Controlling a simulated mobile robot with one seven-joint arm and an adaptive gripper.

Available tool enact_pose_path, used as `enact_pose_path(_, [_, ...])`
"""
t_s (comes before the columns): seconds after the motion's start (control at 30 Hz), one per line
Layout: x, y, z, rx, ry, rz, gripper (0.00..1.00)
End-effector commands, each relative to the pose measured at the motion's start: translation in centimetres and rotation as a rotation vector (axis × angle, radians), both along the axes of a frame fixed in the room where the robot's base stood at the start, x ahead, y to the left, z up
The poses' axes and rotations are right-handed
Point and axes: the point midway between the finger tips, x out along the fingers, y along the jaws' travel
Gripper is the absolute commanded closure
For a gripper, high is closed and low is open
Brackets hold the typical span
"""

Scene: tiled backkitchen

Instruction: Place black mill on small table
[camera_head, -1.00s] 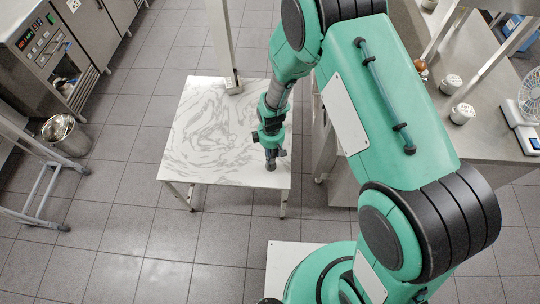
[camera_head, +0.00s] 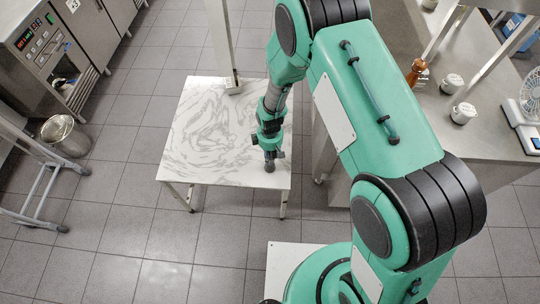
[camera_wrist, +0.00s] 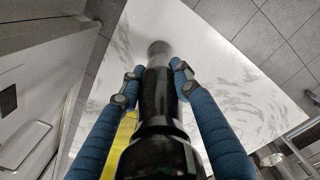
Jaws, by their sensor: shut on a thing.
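The black mill (camera_wrist: 160,105) is in my gripper (camera_wrist: 155,85), between its two blue fingers in the wrist view. The mill's far end points at the white marbled top of the small table (camera_head: 215,130). In the head view my gripper (camera_head: 270,155) is over the table's right part, near its front right corner. The dark lower end of the mill (camera_head: 269,166) shows below it. I cannot tell whether the mill touches the tabletop. The rest of the tabletop is bare.
A steel counter at the right (camera_head: 485,130) bears white cups (camera_head: 462,113), a brown wooden mill (camera_head: 416,73) and a fan (camera_head: 530,95). A metal bucket (camera_head: 65,136) stands on the floor at left.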

Motion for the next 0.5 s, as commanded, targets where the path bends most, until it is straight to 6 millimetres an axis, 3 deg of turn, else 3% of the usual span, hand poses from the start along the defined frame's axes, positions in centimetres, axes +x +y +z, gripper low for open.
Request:
enact_pose_path(0.37, [0.01, 0.01, -0.27, 0.0, 0.0, 0.0, 1.0])
enact_pose_path(0.4, [-0.01, -0.01, -0.24, 0.0, 0.0, 0.0, 0.62])
enact_pose_path(0.47, [-0.01, -0.01, -0.21, 0.0, 0.0, 0.0, 0.5])
enact_pose_path(0.5, [-0.01, -0.01, -0.21, 0.0, 0.0, 0.0, 0.49])
